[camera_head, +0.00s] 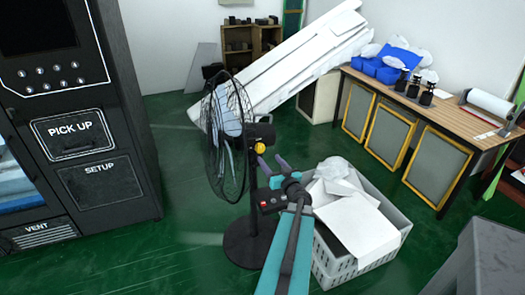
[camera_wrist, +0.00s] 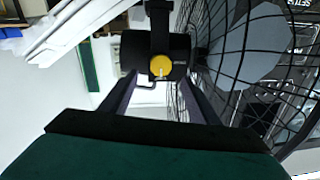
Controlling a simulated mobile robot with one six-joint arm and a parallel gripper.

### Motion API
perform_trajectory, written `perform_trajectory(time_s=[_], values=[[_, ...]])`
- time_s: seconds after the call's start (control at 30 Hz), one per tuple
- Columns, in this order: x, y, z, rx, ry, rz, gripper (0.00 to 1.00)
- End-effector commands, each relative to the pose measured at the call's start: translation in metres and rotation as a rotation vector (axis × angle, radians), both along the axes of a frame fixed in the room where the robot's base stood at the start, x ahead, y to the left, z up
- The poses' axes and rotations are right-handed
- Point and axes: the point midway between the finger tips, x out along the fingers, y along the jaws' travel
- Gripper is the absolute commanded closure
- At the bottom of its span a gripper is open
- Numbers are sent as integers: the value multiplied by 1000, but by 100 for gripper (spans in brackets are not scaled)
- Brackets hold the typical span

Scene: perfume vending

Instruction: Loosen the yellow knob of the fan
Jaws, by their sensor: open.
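The black fan (camera_head: 228,135) stands on the green floor on a round base. Its yellow knob (camera_head: 260,147) sits on the side of the motor housing. The knob (camera_wrist: 160,65) also shows in the wrist view, near the middle and facing me. My gripper (camera_head: 272,163) is just below and to the right of the knob in the head view, apart from it. In the wrist view my gripper (camera_wrist: 160,85) has its two fingers spread wide, one on each side below the housing, with nothing between them. The fan cage (camera_wrist: 250,70) is close beside the right finger.
A grey crate (camera_head: 335,272) with white packaging stands right of the fan. A black vending machine (camera_head: 90,130) is at the left. A wooden table (camera_head: 440,118) with bottles stands at the back right. A large white panel (camera_head: 290,70) leans behind the fan.

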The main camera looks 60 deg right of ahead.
Motion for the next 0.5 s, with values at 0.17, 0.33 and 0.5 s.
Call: perform_trajectory(time_s=[0.17,0.33,0.5], values=[[17,-12,0,0,1,1,44],[32,-21,0,-1,0,1,44],[46,-30,0,0,1,1,44]])
